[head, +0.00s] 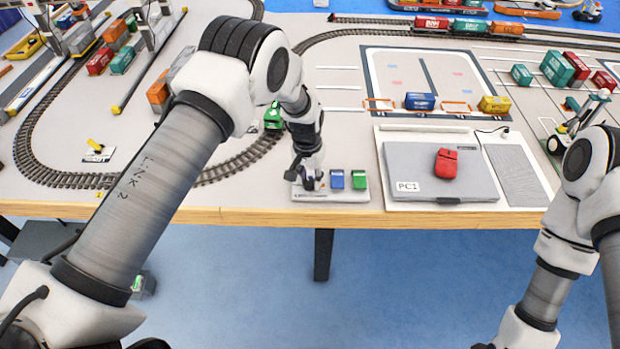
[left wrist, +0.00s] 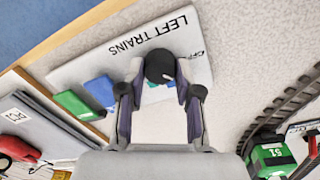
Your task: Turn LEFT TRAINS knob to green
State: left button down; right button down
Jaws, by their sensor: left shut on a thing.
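The LEFT TRAINS panel (left wrist: 200,67) is a pale plate with printed lettering, near the table's front edge. It also shows in the head view (head: 362,194). Its black round knob (left wrist: 159,66) sits between my left gripper's fingertips (left wrist: 160,88), which are shut on it. Next to the knob on the panel are a blue block (left wrist: 101,91) and a green block (left wrist: 78,105).
A closed laptop marked PC1 (head: 408,168) with a red mouse (head: 446,163) lies right of the panel. Curved train track (head: 215,172) and a green locomotive (head: 273,117) lie left and behind. The wooden table edge (head: 250,216) is just in front.

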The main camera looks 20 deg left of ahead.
aim_at(308, 180)
pick_arm(q)
jog(key=shift+s+f, duration=0.15)
jog(key=c, duration=0.8)
grip_release()
jog(key=shift+r, duration=0.25)
jog(key=r, duration=1.1)
jog(key=shift+w+a+r, duration=0.25)
jog(key=shift+a, duration=0.1)
